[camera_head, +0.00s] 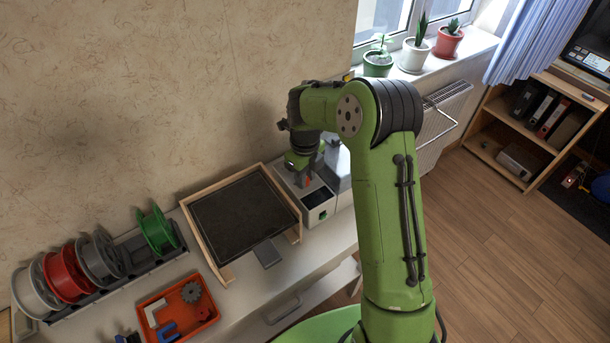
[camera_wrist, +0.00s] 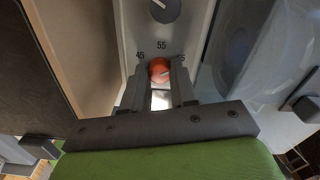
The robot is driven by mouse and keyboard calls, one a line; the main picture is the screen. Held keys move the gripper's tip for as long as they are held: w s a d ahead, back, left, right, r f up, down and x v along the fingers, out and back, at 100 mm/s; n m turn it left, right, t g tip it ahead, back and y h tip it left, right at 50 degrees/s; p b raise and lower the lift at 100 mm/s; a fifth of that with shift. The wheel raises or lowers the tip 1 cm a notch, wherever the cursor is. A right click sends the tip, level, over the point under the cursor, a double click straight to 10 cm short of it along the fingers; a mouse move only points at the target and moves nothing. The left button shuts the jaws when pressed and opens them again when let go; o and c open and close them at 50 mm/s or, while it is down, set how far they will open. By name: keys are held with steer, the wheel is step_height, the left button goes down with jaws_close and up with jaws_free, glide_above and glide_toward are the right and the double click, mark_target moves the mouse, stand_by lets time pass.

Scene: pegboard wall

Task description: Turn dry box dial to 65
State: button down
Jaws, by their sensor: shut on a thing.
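The dry box (camera_head: 319,217) is a pale box with a dark top panel, standing right of the framed dark tray. Its orange-red dial (camera_wrist: 159,67) shows in the wrist view, below the printed marks 45 and 55; a third mark at right shows only its end, a 5. My gripper (camera_wrist: 160,82) has one finger on each side of the dial and is shut on it. The dial's pointer direction is hard to make out. In the head view my gripper (camera_head: 302,173) reaches down over the box, with a bit of red at its tips.
A grey knob (camera_wrist: 163,7) with a white pointer sits beyond the dial on the same panel. A wood-framed dark tray (camera_head: 245,215) stands close on the left. Filament spools (camera_head: 100,257) and an orange bin (camera_head: 178,312) lie further left. A rounded clear-grey thing (camera_wrist: 252,55) is close on the right.

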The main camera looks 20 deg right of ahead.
stand_by(0.4)
steer(key=c, duration=0.9)
jaws_free()
steer(key=shift+r, duration=0.1)
step_height(320, 180, up, 16)
steer(key=p, duration=0.3)
steer(key=shift+f, duration=0.2)
